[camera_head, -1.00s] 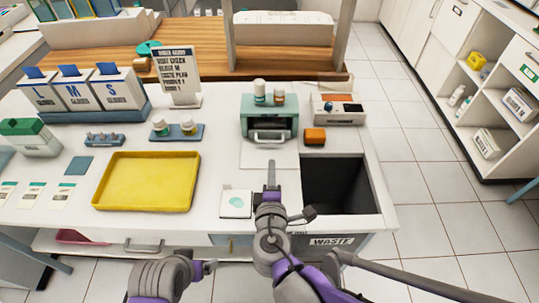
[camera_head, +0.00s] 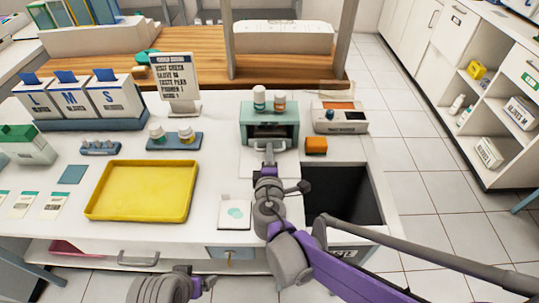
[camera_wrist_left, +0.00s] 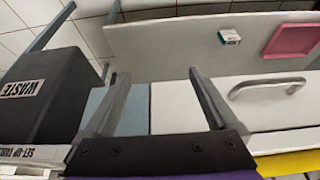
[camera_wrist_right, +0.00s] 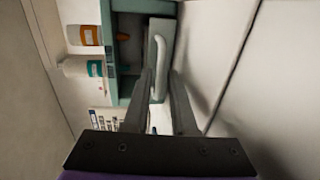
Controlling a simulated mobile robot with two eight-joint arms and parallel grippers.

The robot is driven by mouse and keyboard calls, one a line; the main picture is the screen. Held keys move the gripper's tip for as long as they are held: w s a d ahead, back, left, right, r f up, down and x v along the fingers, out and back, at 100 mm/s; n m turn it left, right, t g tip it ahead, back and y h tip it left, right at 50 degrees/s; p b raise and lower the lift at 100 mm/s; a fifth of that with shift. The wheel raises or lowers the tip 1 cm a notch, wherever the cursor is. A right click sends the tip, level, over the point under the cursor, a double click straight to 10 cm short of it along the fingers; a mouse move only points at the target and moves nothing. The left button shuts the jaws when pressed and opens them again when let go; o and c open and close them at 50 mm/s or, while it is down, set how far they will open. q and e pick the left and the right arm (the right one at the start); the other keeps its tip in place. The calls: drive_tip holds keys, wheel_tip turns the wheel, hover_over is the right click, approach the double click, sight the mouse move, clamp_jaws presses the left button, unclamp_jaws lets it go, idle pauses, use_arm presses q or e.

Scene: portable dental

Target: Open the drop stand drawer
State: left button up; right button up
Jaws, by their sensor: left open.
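The drop stand (camera_head: 285,133) is a green box on the counter with a dark front opening; it also shows in the right wrist view (camera_wrist_right: 105,25). Its drawer front (camera_wrist_right: 158,40) carries a pale bar handle (camera_wrist_right: 162,60). My right gripper (camera_head: 268,158) reaches in front of the drawer. In the right wrist view its fingers (camera_wrist_right: 164,75) stand a little apart at the handle; whether they press on it I cannot tell. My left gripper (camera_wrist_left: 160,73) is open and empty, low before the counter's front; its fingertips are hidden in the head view.
Two bottles (camera_head: 259,97) (camera_head: 279,102) stand on the drop stand. An orange block (camera_head: 316,145) and a white device (camera_head: 338,117) are to its right. The dark waste opening (camera_head: 343,192) is in front of them. A yellow tray (camera_head: 100,212) lies left.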

clamp_jaws()
idle(1.4)
